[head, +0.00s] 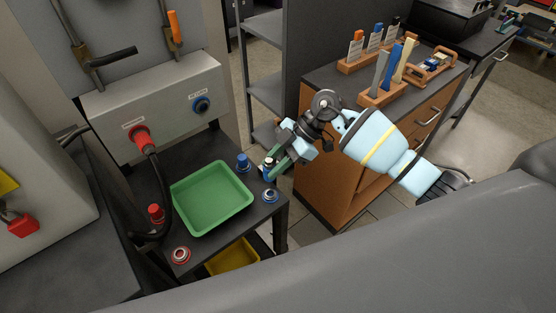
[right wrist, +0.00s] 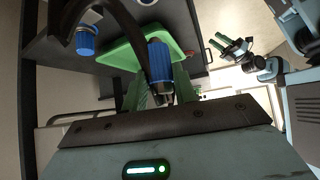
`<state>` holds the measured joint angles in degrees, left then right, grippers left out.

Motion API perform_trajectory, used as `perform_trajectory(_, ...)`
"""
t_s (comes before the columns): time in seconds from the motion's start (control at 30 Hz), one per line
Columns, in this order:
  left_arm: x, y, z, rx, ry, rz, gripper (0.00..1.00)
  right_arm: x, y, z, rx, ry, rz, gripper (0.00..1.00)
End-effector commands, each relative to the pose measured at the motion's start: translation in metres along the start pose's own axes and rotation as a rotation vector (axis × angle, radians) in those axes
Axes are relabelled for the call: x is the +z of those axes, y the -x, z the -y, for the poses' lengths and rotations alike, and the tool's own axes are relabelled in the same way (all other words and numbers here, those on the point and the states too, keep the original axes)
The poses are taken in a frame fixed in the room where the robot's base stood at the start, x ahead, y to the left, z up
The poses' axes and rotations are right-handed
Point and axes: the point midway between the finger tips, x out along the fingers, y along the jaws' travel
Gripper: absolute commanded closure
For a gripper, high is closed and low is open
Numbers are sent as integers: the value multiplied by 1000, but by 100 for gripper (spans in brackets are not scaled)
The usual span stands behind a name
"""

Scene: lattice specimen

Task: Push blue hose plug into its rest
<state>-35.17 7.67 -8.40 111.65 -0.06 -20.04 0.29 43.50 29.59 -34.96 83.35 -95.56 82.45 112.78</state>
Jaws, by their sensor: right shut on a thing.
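My right gripper (head: 270,168) is shut on the blue hose plug (right wrist: 158,62), which shows between the green fingers in the right wrist view. In the head view the plug (head: 265,172) is partly hidden by the fingers. It is near the right edge of the small black table, behind the blue-ringed rest (head: 270,195). The plug looks apart from the rest; its exact height is hard to tell. My left gripper (right wrist: 236,46) shows only in the right wrist view, off to the right, with its green fingers apart and empty.
A green tray (head: 180,192) fills the table's middle. A blue cap (head: 242,162) stands beside it; it is close to my right gripper. A red cap (head: 156,213) and red-ringed rest (head: 181,255) are at left. A red plug (head: 140,138) with black hose sits in the panel (head: 105,109).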

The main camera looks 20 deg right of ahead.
Motion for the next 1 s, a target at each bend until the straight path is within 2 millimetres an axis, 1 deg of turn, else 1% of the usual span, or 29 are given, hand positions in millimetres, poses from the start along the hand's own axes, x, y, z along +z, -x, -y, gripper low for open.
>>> perform_trajectory(0.27, 5, 0, -2, 2, 8, 9, 64, 5, -6, 0, -2, -2, 0, 92)
perform_trajectory(0.53, 12, 0, -4, 4, 12, 23, 64, 21, -21, 1, -4, -3, 1, 92)
perform_trajectory(0.7, 31, 0, -8, 10, 21, 60, 64, 35, -34, 2, -9, -6, 0, 92)
perform_trajectory(0.8, 37, 0, -10, 12, 26, 73, 64, 38, -38, 2, -7, -4, 0, 92)
perform_trajectory(0.9, 38, 0, -12, 14, 31, 74, 64, 39, -39, 1, -3, -1, 1, 92)
perform_trajectory(1.0, 35, 0, -12, 14, 34, 68, 64, 39, -38, 0, 0, 2, 2, 92)
